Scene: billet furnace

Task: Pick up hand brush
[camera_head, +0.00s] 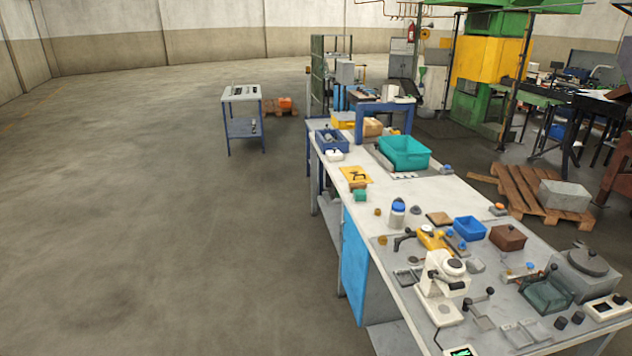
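I cannot make out a hand brush with certainty; the items on the long workbench (400,190) are small at this distance. A flat tan piece (439,218) lies near the middle of the bench, and I cannot tell what it is. A yellow plate with dark marks (355,175) lies at the bench's left edge. Neither of my grippers shows in the head view.
The bench runs from lower right to upper middle. It carries a teal bin (404,153), a blue bin (469,229), a white-and-blue bottle (397,213) and a white microscope-like instrument (443,275). A small cart (241,94) stands further back. Open floor fills the left.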

